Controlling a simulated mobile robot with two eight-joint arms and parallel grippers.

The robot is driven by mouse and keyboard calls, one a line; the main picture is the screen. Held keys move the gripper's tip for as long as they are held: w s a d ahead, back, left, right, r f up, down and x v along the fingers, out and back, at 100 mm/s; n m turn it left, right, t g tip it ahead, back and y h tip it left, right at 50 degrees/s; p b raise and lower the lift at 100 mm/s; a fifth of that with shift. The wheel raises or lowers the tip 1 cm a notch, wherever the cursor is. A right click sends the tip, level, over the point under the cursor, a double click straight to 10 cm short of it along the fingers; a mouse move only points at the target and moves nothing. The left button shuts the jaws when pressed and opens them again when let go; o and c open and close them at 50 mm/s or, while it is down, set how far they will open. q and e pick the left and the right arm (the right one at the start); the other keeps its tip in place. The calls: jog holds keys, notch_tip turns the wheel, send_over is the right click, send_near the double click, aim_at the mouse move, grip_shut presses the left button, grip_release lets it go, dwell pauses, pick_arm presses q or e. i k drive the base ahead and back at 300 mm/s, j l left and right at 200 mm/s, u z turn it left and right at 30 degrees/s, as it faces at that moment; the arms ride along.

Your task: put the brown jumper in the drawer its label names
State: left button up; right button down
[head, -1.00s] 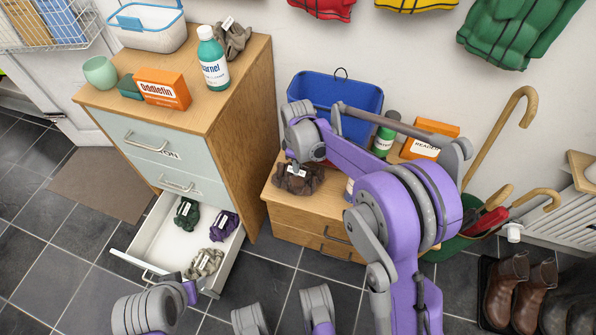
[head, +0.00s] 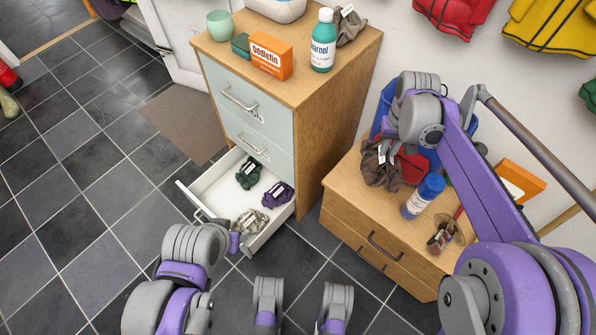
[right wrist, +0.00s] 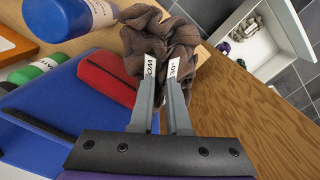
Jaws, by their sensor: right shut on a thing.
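My right gripper (right wrist: 161,85) is shut on the brown jumper (right wrist: 138,38), a crumpled bundle with a white label between the fingers. Only part of the label shows, with "WO" on it; I cannot read the rest. In the head view the brown jumper (head: 380,166) hangs at the left part of the low wooden cabinet. The tall dresser's bottom drawer (head: 205,207) is open, with dark green, purple and beige-grey tagged bundles inside. The dresser's top drawer (head: 236,88) is shut, its lettering partly hidden behind the handle. My left arm is at the lower left; its gripper fingers are not visible.
The low cabinet (head: 345,205) also holds a blue-capped bottle (head: 424,196), a red item (head: 413,165), a blue bin and a glass jar. An orange box (head: 271,55) and teal bottle (head: 323,42) stand on the dresser. The dresser's side wall is close to the jumper.

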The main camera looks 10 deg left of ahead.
aim_at(233, 199)
jog(key=j, duration=0.35)
jog(key=k+j+u, duration=0.1)
jog(key=j, duration=0.25)
jog(key=i+j+u, duration=0.1)
jog(key=j, duration=0.25)
jog(key=j+u, duration=0.15)
jog(key=j, duration=0.2)
jog(key=i+j+u, duration=0.25)
jog(key=i+j, duration=0.05)
jog(key=i, duration=0.1)
